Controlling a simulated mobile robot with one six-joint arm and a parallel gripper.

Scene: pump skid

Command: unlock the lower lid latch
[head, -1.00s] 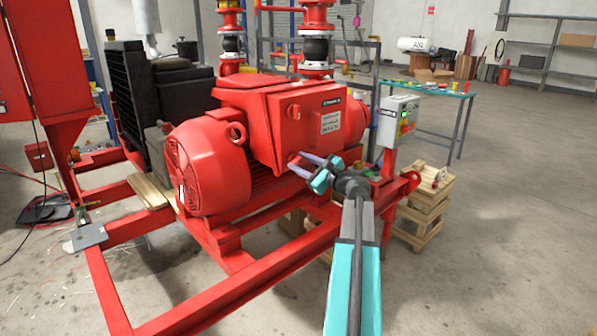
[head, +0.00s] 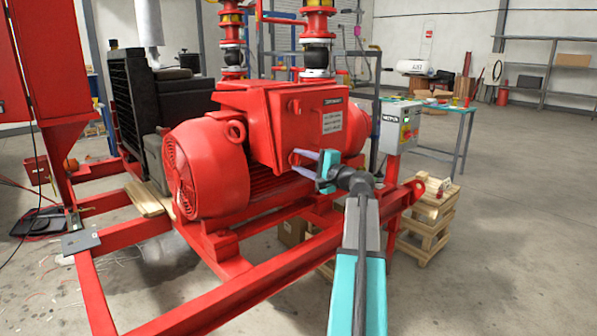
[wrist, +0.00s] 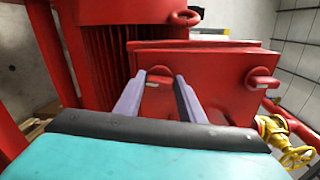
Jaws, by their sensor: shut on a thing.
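The red terminal box (head: 248,125) sits on top of the red motor, and its lid (head: 318,132) faces right in the head view. The upper lid latch (head: 294,106) is a small red tab on the lid; it also shows right of my gripper in the wrist view (wrist: 262,77). My gripper (head: 297,161) is at the lid's lower edge. In the wrist view my gripper (wrist: 158,84) has its two pale fingers on either side of the lower lid latch (wrist: 157,76), shut on it. The fingers hide the latch in the head view.
A grey control box (head: 398,127) on a post stands close to the right of my arm. The red skid frame (head: 225,298) runs below. A yellow valve (wrist: 285,140) shows at right in the wrist view. Open floor lies at the right.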

